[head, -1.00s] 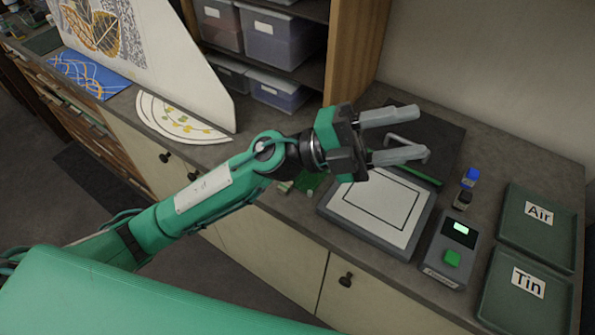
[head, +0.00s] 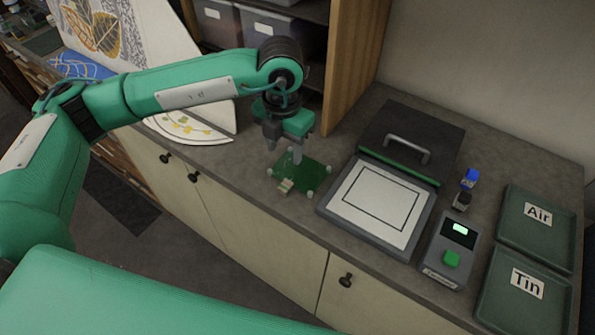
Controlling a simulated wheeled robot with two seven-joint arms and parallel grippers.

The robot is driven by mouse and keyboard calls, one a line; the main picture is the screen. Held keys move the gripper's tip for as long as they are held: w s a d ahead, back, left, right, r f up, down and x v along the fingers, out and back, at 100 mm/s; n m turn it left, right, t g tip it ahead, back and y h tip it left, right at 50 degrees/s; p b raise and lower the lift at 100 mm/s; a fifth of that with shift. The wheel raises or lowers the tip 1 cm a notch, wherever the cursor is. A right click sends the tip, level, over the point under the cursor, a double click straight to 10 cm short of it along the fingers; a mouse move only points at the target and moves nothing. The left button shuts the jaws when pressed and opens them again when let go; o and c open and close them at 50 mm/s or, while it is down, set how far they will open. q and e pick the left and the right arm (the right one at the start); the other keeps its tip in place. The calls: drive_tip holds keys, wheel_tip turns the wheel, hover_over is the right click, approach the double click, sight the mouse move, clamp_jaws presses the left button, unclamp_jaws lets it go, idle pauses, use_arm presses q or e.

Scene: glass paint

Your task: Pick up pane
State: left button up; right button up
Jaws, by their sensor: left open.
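A small green square piece (head: 312,173), which looks like the pane or a stand bearing it, lies on the grey counter left of the light-coloured plate. It has pale round knobs at its corners. I cannot make out a separate clear pane. My left gripper (head: 284,153) points down over the far left part of this piece. Its fingers are apart, with nothing seen between them. The gripper hides part of the far edge, and I cannot tell whether it touches. My right gripper is not in view.
A flat device with a white plate (head: 353,193) and raised dark handled lid (head: 422,134) stands to the right. Beyond are a button box (head: 441,272), a blue-capped bottle (head: 469,180), and trays labelled Air (head: 515,244) and Tin (head: 500,310). A wooden shelf side (head: 352,70) rises behind.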

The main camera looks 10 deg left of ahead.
use_arm(q)
drive_tip(key=p, duration=0.2)
hover_over(285, 186)
wheel_tip(285, 186, down, 7)
drive_tip(key=shift+w+d+f, duration=0.1)
drive_tip(key=shift+d+f, duration=0.05)
drive_tip(key=shift+f, duration=0.05)
drive_tip(key=shift+f+p, duration=0.15)
drive_tip(key=shift+p, duration=0.3)
drive_tip(key=f+p, duration=0.1)
drive_tip(key=f, duration=0.1)
drive_tip(key=f+p, duration=0.2)
drive_tip(key=shift+a+f, duration=0.2)
drive_tip(key=shift+f, duration=0.3)
clamp_jaws()
drive_tip(key=shift+r, duration=0.1)
